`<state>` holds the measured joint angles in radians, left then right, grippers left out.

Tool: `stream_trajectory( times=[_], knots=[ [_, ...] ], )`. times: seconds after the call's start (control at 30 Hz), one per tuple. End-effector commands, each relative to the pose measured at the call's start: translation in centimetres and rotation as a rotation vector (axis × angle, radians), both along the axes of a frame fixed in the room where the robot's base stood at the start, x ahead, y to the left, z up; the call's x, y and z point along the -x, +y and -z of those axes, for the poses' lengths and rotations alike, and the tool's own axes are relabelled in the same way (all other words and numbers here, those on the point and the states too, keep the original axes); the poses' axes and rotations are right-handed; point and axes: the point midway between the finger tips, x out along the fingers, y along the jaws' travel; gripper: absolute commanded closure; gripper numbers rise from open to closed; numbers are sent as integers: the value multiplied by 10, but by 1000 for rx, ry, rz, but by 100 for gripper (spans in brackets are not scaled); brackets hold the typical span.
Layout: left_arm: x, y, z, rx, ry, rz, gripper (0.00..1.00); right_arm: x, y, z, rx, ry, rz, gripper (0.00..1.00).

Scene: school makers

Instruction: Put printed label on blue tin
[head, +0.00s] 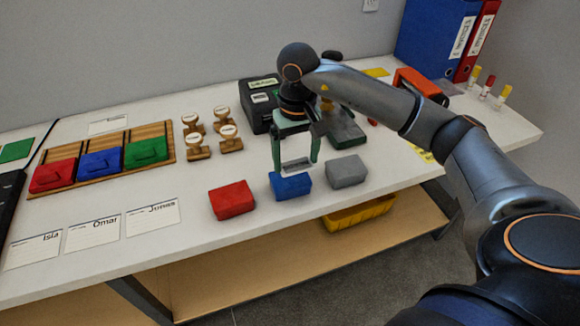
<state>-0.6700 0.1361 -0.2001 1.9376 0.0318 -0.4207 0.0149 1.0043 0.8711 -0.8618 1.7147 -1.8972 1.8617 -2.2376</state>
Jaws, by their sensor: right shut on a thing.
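The blue tin (290,186) sits near the table's front edge, between a red tin (232,199) and a grey tin (346,171). My right gripper (296,164) points down just above and behind the blue tin. It is shut on the printed label (297,165), a small pale strip with dark marks between the fingertips. I cannot tell whether the label touches the tin. My left gripper is not in view.
A black label printer (258,105) stands behind the gripper. Stamps with wooden bases (230,146) and a wooden tray (116,136) with red, blue and green blocks are to the left. Name cards (93,234) lie at the front left. Binders (436,36) stand back right.

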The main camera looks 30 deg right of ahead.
Motion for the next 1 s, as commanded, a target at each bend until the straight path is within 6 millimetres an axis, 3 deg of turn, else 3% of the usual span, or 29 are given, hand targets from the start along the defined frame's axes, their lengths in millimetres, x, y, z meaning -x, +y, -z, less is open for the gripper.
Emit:
stream_trajectory(
  times=[0.2, 0.37, 0.6, 1.0],
  knots=[
    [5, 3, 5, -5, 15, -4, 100, -21, -2, 25, -2, 0, 0, 61],
    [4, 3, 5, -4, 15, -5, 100, -27, -3, 33, -1, 0, 0, 61],
    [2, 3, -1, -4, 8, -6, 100, -28, -3, 63, -2, 1, -1, 61],
    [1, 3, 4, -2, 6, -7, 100, -28, -4, 71, -1, -1, -1, 61]
  ],
)
